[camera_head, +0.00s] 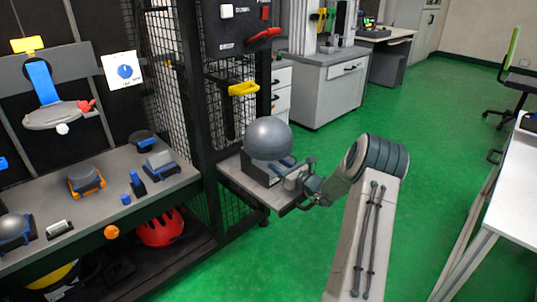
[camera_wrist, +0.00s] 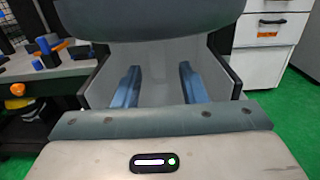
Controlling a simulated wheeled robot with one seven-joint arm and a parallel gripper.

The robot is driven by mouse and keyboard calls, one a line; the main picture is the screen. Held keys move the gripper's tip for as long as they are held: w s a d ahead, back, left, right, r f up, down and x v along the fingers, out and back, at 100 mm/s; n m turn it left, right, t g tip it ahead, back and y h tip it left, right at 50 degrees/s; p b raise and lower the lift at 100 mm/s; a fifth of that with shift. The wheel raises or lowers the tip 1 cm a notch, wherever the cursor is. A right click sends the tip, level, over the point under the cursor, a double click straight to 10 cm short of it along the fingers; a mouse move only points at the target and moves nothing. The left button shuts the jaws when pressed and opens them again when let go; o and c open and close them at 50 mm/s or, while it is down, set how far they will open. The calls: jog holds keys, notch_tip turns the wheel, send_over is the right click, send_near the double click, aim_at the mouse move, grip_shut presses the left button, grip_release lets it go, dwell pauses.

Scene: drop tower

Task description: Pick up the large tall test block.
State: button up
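My gripper (camera_wrist: 158,75) is open, with two blue fingers apart and nothing visible between them. In the head view my gripper (camera_head: 281,166) is at the shelf of the tower, just below a large grey ball (camera_head: 268,138). Two blue upright blocks stand on the left bench: a taller one (camera_head: 137,183) and a short one (camera_head: 126,199). The taller is the likely large tall test block, though I cannot be sure. Blue pieces (camera_wrist: 47,58) also show at the left of the wrist view, away from my fingers.
The bench (camera_head: 95,215) also holds an orange-and-grey piece (camera_head: 86,179) and other fixtures. A black mesh cage (camera_head: 172,75) stands behind it. A yellow handle (camera_head: 243,89) and red handle (camera_head: 264,36) stick out above the ball. Green floor (camera_head: 430,120) is open to the right.

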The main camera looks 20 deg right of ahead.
jog(key=x, duration=0.3)
jog(key=shift+w+a+f+b, duration=0.1)
jog(key=shift+w+a+b, duration=0.1)
jog(key=shift+w+b, duration=0.15)
grip_shut()
dwell(1.0)
